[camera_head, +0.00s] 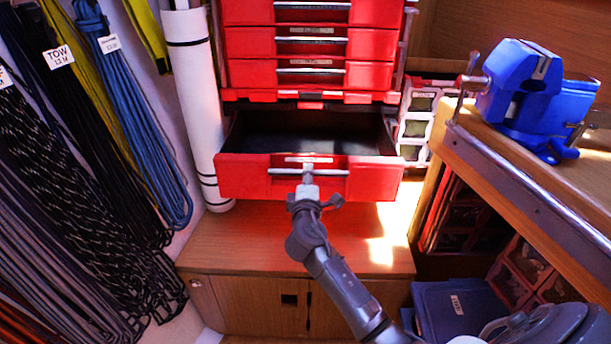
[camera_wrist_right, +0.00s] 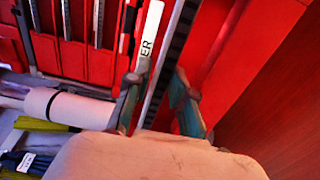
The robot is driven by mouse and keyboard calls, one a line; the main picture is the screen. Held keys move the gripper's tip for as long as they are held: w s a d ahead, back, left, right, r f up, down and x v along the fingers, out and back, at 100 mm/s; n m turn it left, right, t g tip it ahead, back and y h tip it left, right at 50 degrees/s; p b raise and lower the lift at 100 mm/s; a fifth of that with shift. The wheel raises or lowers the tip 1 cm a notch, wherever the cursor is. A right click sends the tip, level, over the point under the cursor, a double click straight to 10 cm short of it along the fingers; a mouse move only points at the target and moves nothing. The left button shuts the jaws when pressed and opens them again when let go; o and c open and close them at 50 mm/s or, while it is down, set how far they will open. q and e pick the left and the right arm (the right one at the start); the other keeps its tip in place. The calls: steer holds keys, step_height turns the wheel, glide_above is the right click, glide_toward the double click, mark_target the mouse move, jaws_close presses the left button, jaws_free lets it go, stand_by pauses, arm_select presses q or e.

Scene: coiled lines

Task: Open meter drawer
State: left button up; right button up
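The meter drawer (camera_head: 236,178) is a red drawer low in the red cabinet. It stands pulled out, and its dark, empty-looking inside shows. A pale bar handle (camera_head: 279,171) runs across its front; in the right wrist view the handle (camera_wrist_right: 172,58) is a dark ridged bar. Beside it, a white label (camera_wrist_right: 148,40) shows the letters "ER". My right gripper (camera_head: 308,172) is at the middle of the handle. In the right wrist view its teal-padded fingers (camera_wrist_right: 158,100) are drawn in on both sides of the bar. My left gripper is not in view.
Closed red drawers (camera_head: 305,44) sit above. A wooden cabinet (camera_head: 250,300) is below. Coiled ropes (camera_head: 90,160) hang on the left wall beside a white roll (camera_head: 195,90). A workbench with a blue vise (camera_head: 535,95) stands close on the right.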

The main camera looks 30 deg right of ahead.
steer(key=shift+o, duration=1.4)
steer(key=shift+r, duration=0.1)
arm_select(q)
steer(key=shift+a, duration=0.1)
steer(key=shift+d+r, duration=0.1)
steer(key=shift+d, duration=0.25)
arm_select(e)
steer(key=v, duration=1.2)
steer(key=shift+s, duration=0.1)
